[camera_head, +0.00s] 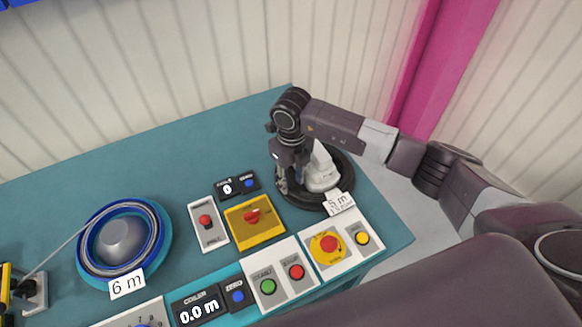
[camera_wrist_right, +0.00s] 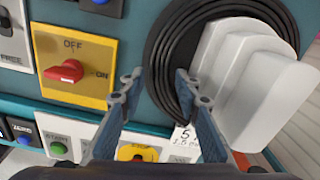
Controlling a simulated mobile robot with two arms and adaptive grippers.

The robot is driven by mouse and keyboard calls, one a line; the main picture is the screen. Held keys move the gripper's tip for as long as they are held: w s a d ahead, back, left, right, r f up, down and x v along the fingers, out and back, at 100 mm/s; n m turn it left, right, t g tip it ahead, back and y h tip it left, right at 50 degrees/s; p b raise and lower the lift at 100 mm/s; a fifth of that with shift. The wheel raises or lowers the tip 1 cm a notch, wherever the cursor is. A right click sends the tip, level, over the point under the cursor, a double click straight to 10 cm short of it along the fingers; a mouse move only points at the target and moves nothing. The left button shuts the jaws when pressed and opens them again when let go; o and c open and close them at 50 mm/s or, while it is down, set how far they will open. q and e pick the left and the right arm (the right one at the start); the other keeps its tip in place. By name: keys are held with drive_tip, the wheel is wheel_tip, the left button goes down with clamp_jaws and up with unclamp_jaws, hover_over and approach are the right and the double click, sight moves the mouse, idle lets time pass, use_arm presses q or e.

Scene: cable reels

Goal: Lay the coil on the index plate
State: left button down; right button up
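A black ring of many fine windings, which looks like a coil (camera_head: 346,163), lies at the right of the teal table around a white stepped piece (camera_head: 322,172). In the right wrist view the coil (camera_wrist_right: 160,50) fills the upper middle, with the white stepped piece (camera_wrist_right: 262,72) inside it. My right gripper (camera_head: 288,178) points down at the coil's left side. Its fingers (camera_wrist_right: 157,86) are apart with nothing clearly gripped; one is over the windings, the other just outside. I cannot tell whether they touch. No part is clearly identifiable as the index plate. My left gripper is out of view.
A blue dish with wound cable (camera_head: 155,245) and a 6 m tag (camera_head: 127,284) stands at the left. A yellow switch plate (camera_head: 268,232), button boxes (camera_head: 282,277) and displays (camera_head: 200,308) line the front. The table's back middle (camera_head: 150,165) is clear. A wall stands behind.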

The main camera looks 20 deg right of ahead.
drive_tip(key=shift+w+f, duration=0.1)
drive_tip(key=shift+f, duration=1.05)
clamp_jaws()
drive_tip(key=shift+c, duration=1.6)
unclamp_jaws()
clamp_jaws()
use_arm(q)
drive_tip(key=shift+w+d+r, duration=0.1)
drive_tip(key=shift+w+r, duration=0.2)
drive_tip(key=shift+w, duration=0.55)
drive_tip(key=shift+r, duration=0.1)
use_arm(e)
drive_tip(key=shift+w+r, duration=0.15)
use_arm(q)
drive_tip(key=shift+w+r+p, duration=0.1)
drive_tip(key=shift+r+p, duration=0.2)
drive_tip(key=shift+p, duration=0.25)
use_arm(e)
drive_tip(key=shift+r, duration=0.6)
